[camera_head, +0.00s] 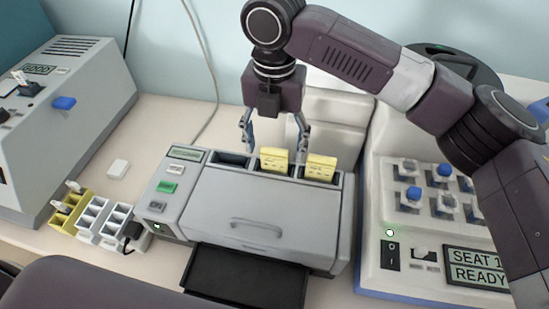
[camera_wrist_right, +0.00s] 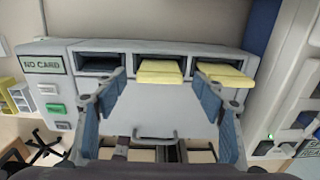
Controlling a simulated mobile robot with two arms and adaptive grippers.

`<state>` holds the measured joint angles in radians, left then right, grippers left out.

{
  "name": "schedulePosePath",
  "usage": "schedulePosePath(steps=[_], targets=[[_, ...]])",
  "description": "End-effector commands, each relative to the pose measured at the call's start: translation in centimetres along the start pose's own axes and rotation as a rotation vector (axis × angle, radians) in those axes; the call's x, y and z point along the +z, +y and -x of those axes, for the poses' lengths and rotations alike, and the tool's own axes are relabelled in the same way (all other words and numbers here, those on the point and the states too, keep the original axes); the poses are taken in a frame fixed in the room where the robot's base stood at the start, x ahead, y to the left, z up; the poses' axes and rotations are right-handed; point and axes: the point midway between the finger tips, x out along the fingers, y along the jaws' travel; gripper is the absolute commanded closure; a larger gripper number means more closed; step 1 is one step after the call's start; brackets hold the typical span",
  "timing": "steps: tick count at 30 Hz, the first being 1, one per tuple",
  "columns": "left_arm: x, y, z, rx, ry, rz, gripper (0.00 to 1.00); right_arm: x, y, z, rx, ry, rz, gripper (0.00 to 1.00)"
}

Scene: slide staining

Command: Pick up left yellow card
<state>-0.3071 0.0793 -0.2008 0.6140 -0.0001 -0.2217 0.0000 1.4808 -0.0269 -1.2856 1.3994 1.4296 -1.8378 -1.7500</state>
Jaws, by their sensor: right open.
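The left yellow card (camera_head: 274,161) stands in the middle slot on top of the grey machine (camera_head: 262,205). The right yellow card (camera_head: 320,168) stands in the slot to its right. My right gripper (camera_head: 273,148) is open above the slots, with its fingers to either side of the left card and nothing held. In the right wrist view, the left card (camera_wrist_right: 160,71) shows between the two blue fingers (camera_wrist_right: 161,84), and the right card (camera_wrist_right: 226,75) lies beyond the right finger. The lower parts of both cards are hidden in the slots. My left gripper is not in view.
The machine's left slot (camera_head: 233,158) is empty, and its screen (camera_wrist_right: 42,65) reads "NO CARD". A dark tray (camera_head: 245,277) sticks out in front. A console with several knobs (camera_head: 412,194) stands close on the right. Small yellow and white racks (camera_head: 92,215) stand on the left.

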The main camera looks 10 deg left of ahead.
Motion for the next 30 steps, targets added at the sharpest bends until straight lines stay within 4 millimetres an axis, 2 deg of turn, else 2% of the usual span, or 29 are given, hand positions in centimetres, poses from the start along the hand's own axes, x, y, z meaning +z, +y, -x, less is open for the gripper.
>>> schedulePosePath(steps=[5,12,24,30], targets=[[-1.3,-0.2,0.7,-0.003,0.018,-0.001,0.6,0.0,0.1,-1.7,0.0,-0.001,0.001,0.36],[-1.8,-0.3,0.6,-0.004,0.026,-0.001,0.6,0.0,0.1,-1.9,0.001,-0.002,0.001,0.36],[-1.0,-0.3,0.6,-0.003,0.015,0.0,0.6,0.0,0.1,-1.9,0.001,-0.002,0.0,0.8],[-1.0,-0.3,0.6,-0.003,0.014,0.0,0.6,0.0,0.1,-1.9,0.001,-0.002,0.0,0.8]])
